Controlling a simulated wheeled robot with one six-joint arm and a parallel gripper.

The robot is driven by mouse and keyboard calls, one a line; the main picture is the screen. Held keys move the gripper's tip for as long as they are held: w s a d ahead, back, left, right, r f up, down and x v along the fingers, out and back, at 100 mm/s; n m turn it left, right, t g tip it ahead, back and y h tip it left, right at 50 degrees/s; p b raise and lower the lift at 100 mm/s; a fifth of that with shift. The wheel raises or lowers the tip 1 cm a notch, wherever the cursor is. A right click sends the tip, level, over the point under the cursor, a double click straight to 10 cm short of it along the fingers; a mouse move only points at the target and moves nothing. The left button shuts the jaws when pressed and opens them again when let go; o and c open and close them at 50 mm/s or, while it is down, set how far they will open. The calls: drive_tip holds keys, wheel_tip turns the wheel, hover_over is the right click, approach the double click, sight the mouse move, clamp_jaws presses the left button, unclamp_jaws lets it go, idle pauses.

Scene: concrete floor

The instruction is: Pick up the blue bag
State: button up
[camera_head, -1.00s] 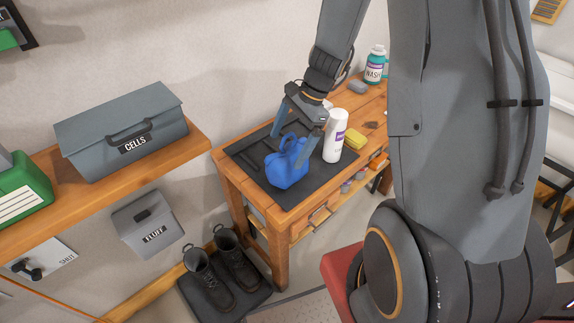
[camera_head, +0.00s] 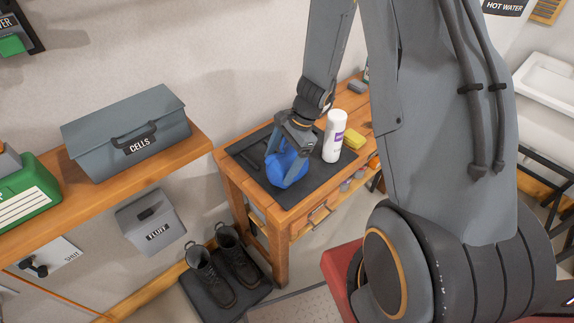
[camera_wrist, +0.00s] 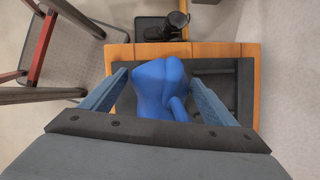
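The blue bag (camera_head: 287,168) stands on a dark mat (camera_head: 321,184) on the wooden table. My gripper (camera_head: 284,158) is lowered over the bag from above and hides its upper part in the head view. In the wrist view the bag (camera_wrist: 160,88) lies between the two fingers of my gripper (camera_wrist: 158,84). The fingers are spread wide, with a gap to the bag on each side. The bag's handle loop (camera_wrist: 178,108) shows on the side toward my wrist.
A white spray can (camera_head: 334,137) stands on the mat just right of my gripper. A yellow sponge (camera_head: 354,138) lies beyond it. A grey box labelled CELLS (camera_head: 125,135) sits on the shelf at left.

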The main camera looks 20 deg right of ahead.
drive_tip(key=c, duration=0.9)
drive_tip(key=shift+r, duration=0.3)
drive_tip(key=c, duration=0.4)
drive_tip(key=shift+o, duration=0.2)
drive_tip(key=shift+r+b, duration=0.8)
drive_tip(key=shift+r, duration=3.95)
